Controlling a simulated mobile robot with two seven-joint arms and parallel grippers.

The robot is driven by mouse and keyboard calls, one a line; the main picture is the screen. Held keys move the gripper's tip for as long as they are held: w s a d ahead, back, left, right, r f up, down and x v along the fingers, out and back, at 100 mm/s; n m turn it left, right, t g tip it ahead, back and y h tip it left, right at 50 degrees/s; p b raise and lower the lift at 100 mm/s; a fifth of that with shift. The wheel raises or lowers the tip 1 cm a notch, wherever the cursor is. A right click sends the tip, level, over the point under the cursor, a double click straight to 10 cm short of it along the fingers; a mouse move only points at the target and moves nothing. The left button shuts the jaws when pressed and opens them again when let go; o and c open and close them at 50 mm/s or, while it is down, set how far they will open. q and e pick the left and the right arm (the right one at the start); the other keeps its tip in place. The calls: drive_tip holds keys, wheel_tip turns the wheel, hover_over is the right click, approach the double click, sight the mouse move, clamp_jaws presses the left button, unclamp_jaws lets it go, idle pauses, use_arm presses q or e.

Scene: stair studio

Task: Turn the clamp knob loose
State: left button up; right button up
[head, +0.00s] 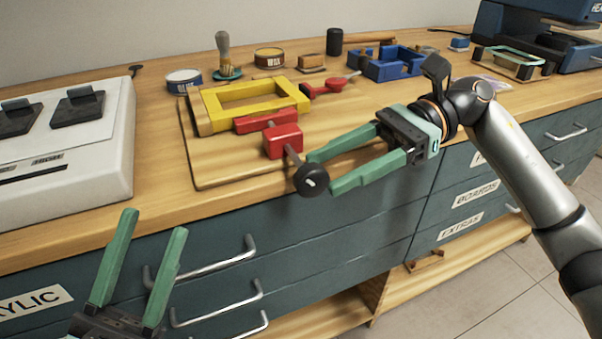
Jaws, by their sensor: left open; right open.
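The clamp knob (311,181) is a round black disc on the end of a metal screw. The screw runs back to a red clamp block (283,141) on a wooden board, and the knob sticks out over the counter's front edge. My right gripper (318,173) is open. Its green fingers point left at the knob, with the fingertips beside it; I cannot tell whether they touch it. My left gripper (154,222) is open and empty. It points up at the lower left, in front of the drawers and away from the clamp.
A yellow frame (212,108) lies on the board (225,175) behind the red clamp. A white machine (95,150) stands at the left. Tins, a brush and a blue tray (370,70) sit at the back. Drawer handles (215,262) stick out below.

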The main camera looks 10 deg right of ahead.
sight(327, 174)
use_arm(q)
drive_tip(key=shift+a+r+p, duration=0.15)
drive_tip(key=shift+r+p, duration=0.15)
drive_tip(key=shift+r, duration=0.15)
use_arm(e)
drive_tip(key=v, duration=0.5)
drive_tip(key=shift+d, duration=0.2)
drive_tip(key=s+a+y+b, duration=0.1)
drive_tip(key=a+b, duration=0.2)
drive_tip(key=a+f+b, duration=0.1)
drive_tip(key=a+b, duration=0.1)
drive_tip(key=b, duration=0.1)
drive_tip(key=s+a+f+y+b, duration=0.1)
drive_tip(key=a+b, duration=0.2)
drive_tip(key=shift+s+a+g+y, duration=0.3)
drive_tip(key=shift+g, duration=0.1)
use_arm(q)
wheel_tip(327, 174, down, 10)
drive_tip(key=d, duration=0.1)
drive_tip(key=shift+w+g, duration=0.2)
drive_tip(key=shift+g, duration=0.1)
drive_tip(key=shift+d+f, duration=0.1)
drive_tip(key=shift+w, duration=0.1)
use_arm(e)
clamp_jaws()
